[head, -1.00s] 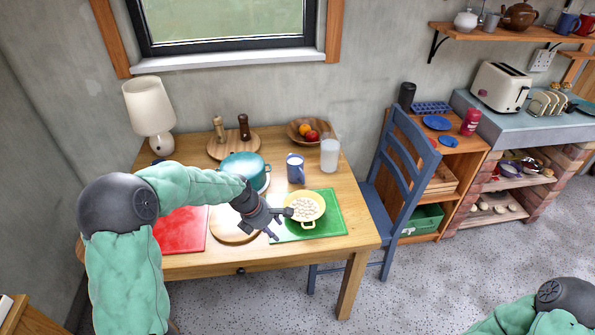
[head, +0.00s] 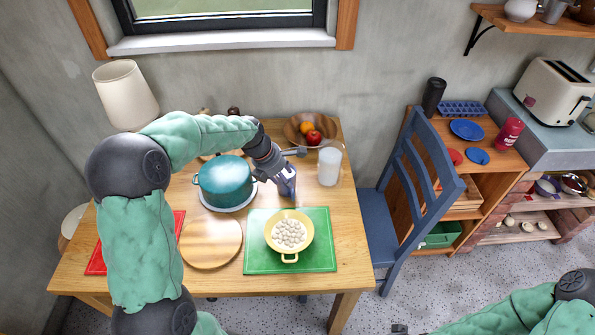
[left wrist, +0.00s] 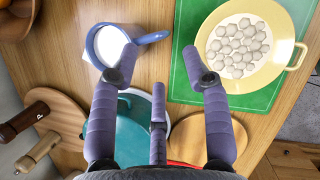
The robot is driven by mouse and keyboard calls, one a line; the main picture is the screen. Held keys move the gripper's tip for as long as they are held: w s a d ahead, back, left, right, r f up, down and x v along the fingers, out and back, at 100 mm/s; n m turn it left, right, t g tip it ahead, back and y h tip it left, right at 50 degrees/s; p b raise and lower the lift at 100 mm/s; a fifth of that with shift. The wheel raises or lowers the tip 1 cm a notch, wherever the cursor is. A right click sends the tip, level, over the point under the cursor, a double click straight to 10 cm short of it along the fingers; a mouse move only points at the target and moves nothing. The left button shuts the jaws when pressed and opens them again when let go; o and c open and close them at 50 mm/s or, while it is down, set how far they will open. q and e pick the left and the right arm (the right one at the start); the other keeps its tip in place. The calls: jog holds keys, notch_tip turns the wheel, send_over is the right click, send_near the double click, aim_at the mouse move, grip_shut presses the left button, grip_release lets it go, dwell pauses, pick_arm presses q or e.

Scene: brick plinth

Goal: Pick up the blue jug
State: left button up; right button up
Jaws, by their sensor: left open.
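The blue jug (head: 288,186) stands upright on the wooden table, partly hidden by my left gripper in the head view. In the left wrist view, the jug (left wrist: 109,46) shows a blue rim, a white inside and a blue handle pointing right. My left gripper (head: 291,169) is just above and beside the jug. Its fingers (left wrist: 160,76) are spread and empty; the left fingertip overlaps the jug's near rim, and the handle lies ahead of the gap. Whether they touch is unclear. My right arm is at the lower right, with only a dark tip, perhaps its gripper (head: 400,328), at the bottom edge.
A teal pot (head: 224,184) stands left of the jug. A yellow pan (head: 289,253) of white pieces sits on a green board (head: 318,262) in front. A frosted glass (head: 329,168) is close on the right. A fruit bowl (head: 296,137) is behind.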

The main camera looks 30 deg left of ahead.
aim_at(293, 191)
pick_arm(q)
jog(key=b+x, duration=0.2)
jog(key=x, duration=0.2)
jog(key=shift+w+d+f, duration=0.1)
jog(key=shift+f, duration=0.2)
jog(key=b+x, duration=0.2)
jog(key=x, duration=0.1)
jog(key=b+x, duration=0.1)
jog(key=x, duration=0.1)
jog(key=shift+s+f, duration=0.25)
jog(key=shift+f, duration=0.15)
jog(key=shift+w+f, duration=0.2)
jog(key=shift+f, duration=0.05)
jog(key=shift+r, duration=0.1)
jog(key=shift+c, duration=0.5)
jog(key=shift+s, duration=0.1)
grip_shut()
